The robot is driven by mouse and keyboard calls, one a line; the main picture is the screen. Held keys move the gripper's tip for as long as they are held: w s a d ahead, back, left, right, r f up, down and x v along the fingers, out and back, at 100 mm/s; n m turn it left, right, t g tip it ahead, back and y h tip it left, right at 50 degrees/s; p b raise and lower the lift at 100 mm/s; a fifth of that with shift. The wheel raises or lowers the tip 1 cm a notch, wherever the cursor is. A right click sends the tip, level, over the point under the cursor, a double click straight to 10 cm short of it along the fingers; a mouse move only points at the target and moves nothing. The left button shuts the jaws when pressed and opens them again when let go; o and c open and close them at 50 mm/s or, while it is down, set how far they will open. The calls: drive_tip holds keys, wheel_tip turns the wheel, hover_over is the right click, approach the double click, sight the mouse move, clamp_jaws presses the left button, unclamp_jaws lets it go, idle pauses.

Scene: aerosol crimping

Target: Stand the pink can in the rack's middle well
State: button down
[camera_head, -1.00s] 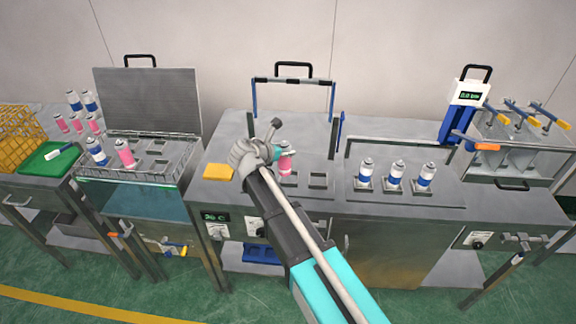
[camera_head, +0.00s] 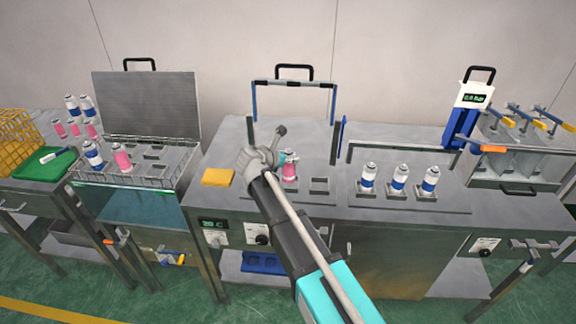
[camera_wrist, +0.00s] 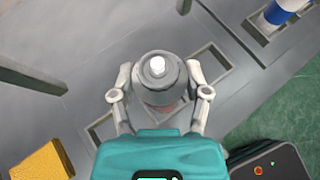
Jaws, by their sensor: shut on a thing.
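The pink can (camera_head: 289,169) is upright in my gripper (camera_head: 284,160) at the middle station. In the wrist view its grey shoulder and white tip (camera_wrist: 158,66) show between the two fingers of my gripper (camera_wrist: 160,95), which are shut on it. It is over the middle well of the flat three-well rack (camera_head: 322,205), in line between the two empty outer wells. The right well (camera_head: 319,185) and the left well (camera_wrist: 102,128) show. The middle well is hidden by the can, so I cannot tell how deep the can's base sits.
A yellow block (camera_head: 218,177) lies left of the rack. Several blue-and-white cans (camera_head: 399,180) stand in a plate to the right. A black-and-blue frame (camera_head: 294,82) rises behind the rack. A wire basket (camera_head: 125,178) with a lid is further left.

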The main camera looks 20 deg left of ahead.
sight(289, 165)
drive_tip(key=shift+w+f+b, duration=0.25)
drive_tip(key=shift+f+b, duration=0.05)
drive_tip(key=shift+f, duration=0.15)
drive_tip(key=shift+f+b, duration=1.4)
drive_tip(key=shift+f, duration=0.2)
drive_tip(key=shift+c, duration=0.3)
unclamp_jaws()
drive_tip(key=shift+r, duration=0.25)
